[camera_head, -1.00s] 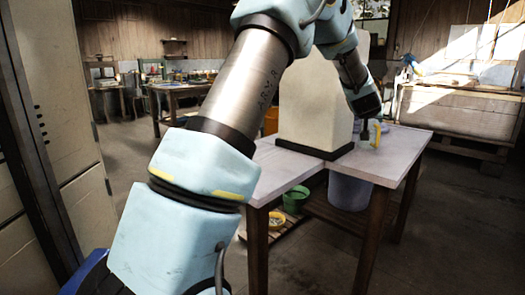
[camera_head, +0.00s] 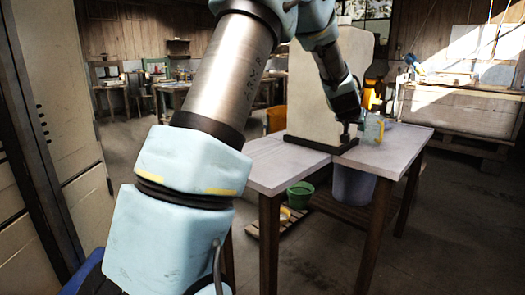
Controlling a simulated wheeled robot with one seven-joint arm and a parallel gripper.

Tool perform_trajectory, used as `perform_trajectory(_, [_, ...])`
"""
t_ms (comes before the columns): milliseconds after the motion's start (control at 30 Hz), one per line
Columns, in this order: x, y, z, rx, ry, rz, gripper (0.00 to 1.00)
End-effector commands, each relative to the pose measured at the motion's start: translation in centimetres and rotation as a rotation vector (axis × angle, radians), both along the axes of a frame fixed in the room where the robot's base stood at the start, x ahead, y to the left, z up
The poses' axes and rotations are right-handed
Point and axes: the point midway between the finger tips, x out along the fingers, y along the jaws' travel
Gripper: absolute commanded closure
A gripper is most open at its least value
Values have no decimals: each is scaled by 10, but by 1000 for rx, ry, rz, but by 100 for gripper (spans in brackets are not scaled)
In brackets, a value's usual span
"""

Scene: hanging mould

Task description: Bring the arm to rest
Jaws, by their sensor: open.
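My gripper (camera_head: 347,136) is at the end of my arm, which crosses the picture from the lower left and bends down over the table. It points downward just in front of the pale upright mould block (camera_head: 312,95). The fingertips are small and dark against the block's black base (camera_head: 318,146). I see nothing held between the jaws. A small clear container with yellow on it (camera_head: 374,130) stands on the table (camera_head: 395,155) right of my gripper, apart from it.
An orange bottle (camera_head: 371,93) stands behind the clear container. A grey bin (camera_head: 352,185) and a green bucket (camera_head: 299,195) stand below the table. A tall cabinet (camera_head: 62,130) is close on the left. The floor at the right (camera_head: 460,235) is clear.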

Motion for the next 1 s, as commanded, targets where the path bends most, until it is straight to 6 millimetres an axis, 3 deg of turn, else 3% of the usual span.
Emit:
perform_trajectory(167, [-17, 53, -18, 46, 92, 31, 51])
perform_trajectory(367, [-58, 137, -49, 116, 256, 94, 51])
perform_trajectory(500, [-114, 216, -77, 176, 425, 176, 51])
perform_trajectory(600, [-158, 263, -93, 212, 540, 236, 51])
perform_trajectory(800, [-236, 326, -115, 261, 720, 337, 51])
perform_trajectory(1000, [-303, 368, -129, 294, 861, 423, 51])
